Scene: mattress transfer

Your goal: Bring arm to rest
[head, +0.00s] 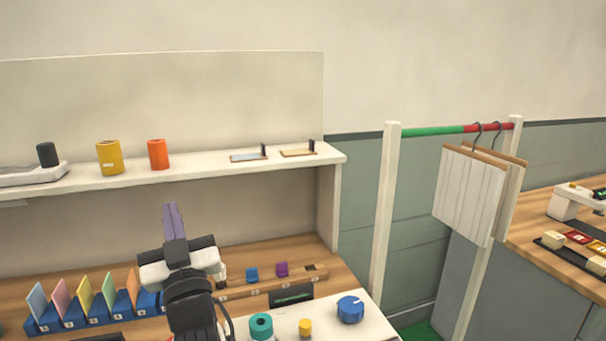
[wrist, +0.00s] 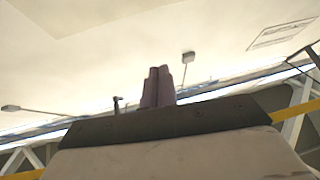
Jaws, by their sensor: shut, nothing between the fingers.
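My gripper (head: 173,208) points upward in the head view, with its two purple-grey fingers together. It is above the wooden bench, in front of the open space under the white shelf. The fingers also show closed in the wrist view (wrist: 159,87), with nothing visible between them. The wrist view looks up at the ceiling and lamps. My arm hides part of the bench behind it.
A white shelf (head: 215,174) holds a yellow cylinder (head: 109,158) and an orange cylinder (head: 157,154). Colored cards in blue holders (head: 75,318) stand at left. A blue knob (head: 350,309) sits at front right. A rack with hanging cloths (head: 468,193) stands right.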

